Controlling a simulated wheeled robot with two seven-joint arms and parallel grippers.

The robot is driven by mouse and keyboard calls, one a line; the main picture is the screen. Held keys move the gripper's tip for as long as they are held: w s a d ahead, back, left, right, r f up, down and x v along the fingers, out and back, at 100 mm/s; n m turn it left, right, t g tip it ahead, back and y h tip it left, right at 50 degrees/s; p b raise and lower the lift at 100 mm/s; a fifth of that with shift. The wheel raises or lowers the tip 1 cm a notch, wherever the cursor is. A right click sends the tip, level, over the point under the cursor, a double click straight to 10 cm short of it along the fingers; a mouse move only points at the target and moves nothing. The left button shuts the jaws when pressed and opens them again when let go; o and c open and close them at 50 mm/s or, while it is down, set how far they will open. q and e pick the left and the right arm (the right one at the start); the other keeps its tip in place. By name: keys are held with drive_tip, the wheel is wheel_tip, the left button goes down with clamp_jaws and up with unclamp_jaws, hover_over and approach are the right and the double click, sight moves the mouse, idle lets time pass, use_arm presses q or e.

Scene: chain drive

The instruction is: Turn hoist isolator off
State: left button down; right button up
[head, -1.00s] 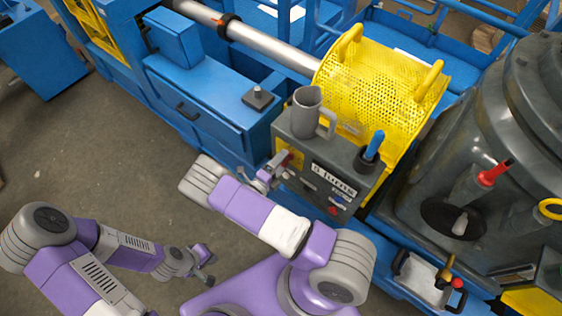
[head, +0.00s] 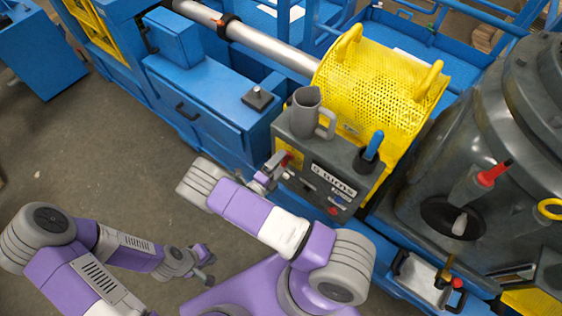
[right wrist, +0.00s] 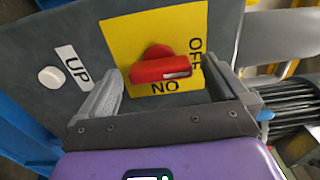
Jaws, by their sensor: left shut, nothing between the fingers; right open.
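The hoist isolator is a red rotary handle (right wrist: 165,69) on a yellow plate (right wrist: 125,38) marked OFF and ON, on the grey control box (head: 330,172). In the right wrist view the handle lies crosswise, its white-marked end towards the OFF side at right, with ON just below. My right gripper (right wrist: 165,95) is open, with one finger on each side of the handle and gaps showing. In the head view the right gripper (head: 268,176) is at the box's left front and partly hides the plate. My left gripper (head: 206,268) is shut and empty, low over the floor.
A grey mug (head: 307,112) and a blue-handled tool in a dark cup (head: 368,158) stand on the box. A white UP button (right wrist: 50,77) sits beside the plate. A yellow mesh guard (head: 375,85) is behind; a dark tank (head: 500,150) is at right. Floor at left is open.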

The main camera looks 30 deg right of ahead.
drive_tip(key=v, duration=0.6)
drive_tip(key=shift+a, duration=0.15)
drive_tip(key=shift+s, duration=0.1)
